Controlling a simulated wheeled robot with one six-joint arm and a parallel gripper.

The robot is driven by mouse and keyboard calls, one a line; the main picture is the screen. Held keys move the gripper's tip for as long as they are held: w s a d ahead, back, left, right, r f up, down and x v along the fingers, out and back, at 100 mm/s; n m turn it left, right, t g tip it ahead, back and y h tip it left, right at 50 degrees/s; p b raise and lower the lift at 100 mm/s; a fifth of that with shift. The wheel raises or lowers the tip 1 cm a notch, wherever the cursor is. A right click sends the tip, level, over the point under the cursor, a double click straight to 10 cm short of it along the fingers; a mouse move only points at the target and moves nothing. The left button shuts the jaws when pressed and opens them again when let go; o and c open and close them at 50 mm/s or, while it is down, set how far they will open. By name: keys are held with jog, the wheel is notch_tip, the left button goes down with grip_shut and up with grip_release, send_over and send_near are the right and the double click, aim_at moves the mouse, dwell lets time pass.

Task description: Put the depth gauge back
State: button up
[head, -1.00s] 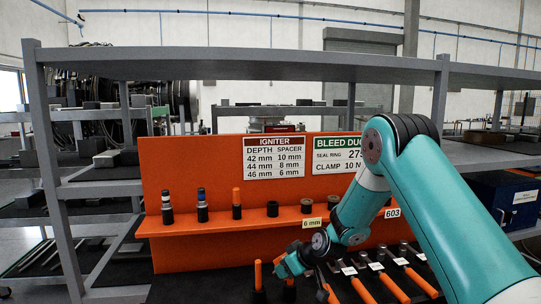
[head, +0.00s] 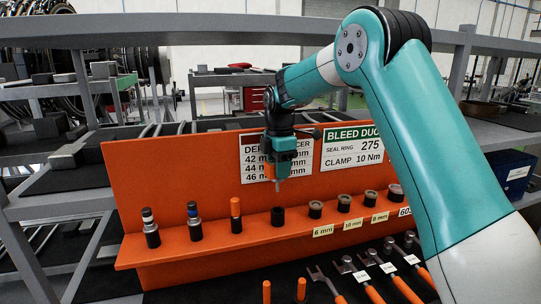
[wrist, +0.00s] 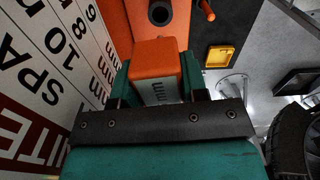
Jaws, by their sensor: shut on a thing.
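My gripper (head: 277,172) is shut on the depth gauge, whose orange body (head: 269,170) shows beside the jaws. In the wrist view the orange depth gauge (wrist: 155,65) sits between the teal fingers (wrist: 154,88), with "mm" on its pale face. A thin grey tip points down below the gripper in the head view. The orange shelf (head: 180,246) is below. A black cylindrical holder (head: 277,216) stands on it almost straight under the gauge, apart from it. Its dark open top also shows in the wrist view (wrist: 160,12).
Left of the holder stand an orange-handled tool (head: 236,212), a blue-topped plug (head: 194,222) and a white-topped plug (head: 150,228). Several spacer rings (head: 315,209) stand to the right. The orange back panel with the igniter sign (head: 250,160) is close behind. Wrenches (head: 330,282) lie below.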

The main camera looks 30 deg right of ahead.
jog(key=shift+d+r, duration=0.15)
jog(key=shift+r+p, duration=0.4)
jog(key=shift+p, duration=0.1)
jog(key=shift+f+b, duration=1.55)
jog(key=shift+f, duration=1.25)
jog(key=shift+f+b, duration=1.45)
jog(key=shift+f, duration=1.45)
dwell(0.4)
jog(key=o, duration=1.3)
jog(key=shift+c, duration=0.2)
notch_tip(320, 180, up, 18)
jog(key=b, duration=0.2)
jog(key=shift+f+b, duration=0.25)
jog(key=shift+b, duration=0.15)
